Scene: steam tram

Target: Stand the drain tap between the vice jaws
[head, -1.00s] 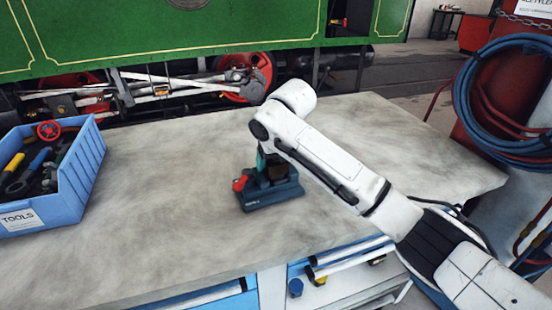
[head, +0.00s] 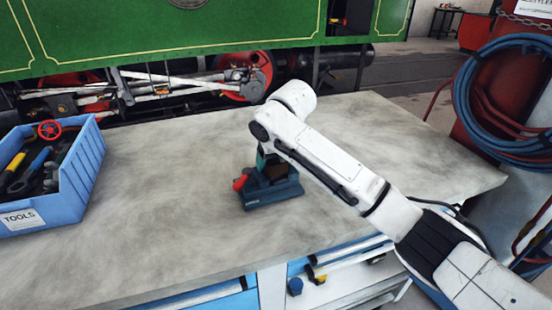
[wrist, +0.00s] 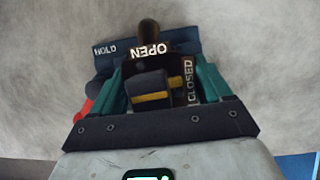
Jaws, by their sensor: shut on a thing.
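The dark blue vice (head: 275,199) stands on the bench below my gripper (head: 268,160), with a red part at its left. In the wrist view, the vice (wrist: 103,48) carries the word HOLD, and its red part (wrist: 84,107) shows at the left. My gripper's teal fingers (wrist: 165,90) are shut on the drain tap (wrist: 150,88), a dark body with a yellow band. A black plate marked OPEN and CLOSED and a brown knob show beside it. The tap is over or in the vice; its lower end is hidden, so I cannot tell whether it touches the vice.
A blue tool bin (head: 75,185) stands at the bench's left. The grey bench top (head: 160,180) is clear around the vice. A green tram (head: 150,35) stands behind the bench. Blue hoses (head: 500,95) hang at the right.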

